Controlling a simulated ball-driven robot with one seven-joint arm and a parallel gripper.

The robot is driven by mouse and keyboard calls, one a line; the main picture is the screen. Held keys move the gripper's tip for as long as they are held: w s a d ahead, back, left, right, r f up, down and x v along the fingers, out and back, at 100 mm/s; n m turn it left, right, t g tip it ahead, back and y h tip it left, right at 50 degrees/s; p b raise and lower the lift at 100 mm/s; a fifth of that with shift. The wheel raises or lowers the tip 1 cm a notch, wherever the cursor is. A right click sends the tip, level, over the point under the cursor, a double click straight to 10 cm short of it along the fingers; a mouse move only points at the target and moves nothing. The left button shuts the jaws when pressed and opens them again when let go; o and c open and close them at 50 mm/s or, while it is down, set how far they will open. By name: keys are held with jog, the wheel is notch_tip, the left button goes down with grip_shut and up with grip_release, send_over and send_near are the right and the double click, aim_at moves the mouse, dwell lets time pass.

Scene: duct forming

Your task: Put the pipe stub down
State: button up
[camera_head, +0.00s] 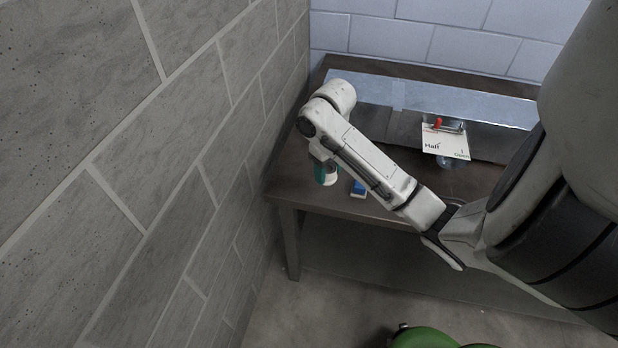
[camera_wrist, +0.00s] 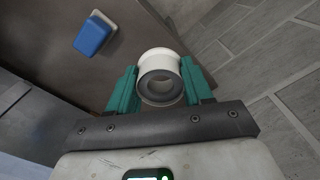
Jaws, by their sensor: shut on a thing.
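The pipe stub is a short white ring-ended tube (camera_wrist: 158,64) with a grey inner rim. In the wrist view it sits between the two teal fingers of my gripper (camera_wrist: 159,70), which are shut on it. In the head view my gripper (camera_head: 320,172) points down over the left end of the brown table (camera_head: 300,196), close to the block wall. The stub's white end (camera_head: 329,180) shows just beside the teal finger. I cannot tell whether the stub touches the tabletop.
A blue block with a white base (camera_head: 358,189) lies on the table right of my gripper; it also shows in the wrist view (camera_wrist: 93,36). A card reading "Half" and "Open" (camera_head: 445,146) with a red-handled part (camera_head: 437,124) stands farther right. A metal sheet (camera_head: 460,103) lies along the back.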

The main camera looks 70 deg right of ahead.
jog(key=w+d+f, duration=0.1)
jog(key=w+d, duration=0.1)
jog(key=w, duration=0.1)
jog(key=p, duration=0.1)
send_over(307, 185)
jog(key=f, duration=0.6)
jog(key=shift+s+a, duration=0.1)
jog(key=shift+s, duration=0.1)
jog(key=shift+w+f, duration=0.15)
jog(key=shift+f, duration=1.65)
jog(key=shift+f, duration=0.2)
jog(key=o, duration=1.2)
jog(key=shift+c, duration=0.2)
jog(key=shift+r, duration=0.1)
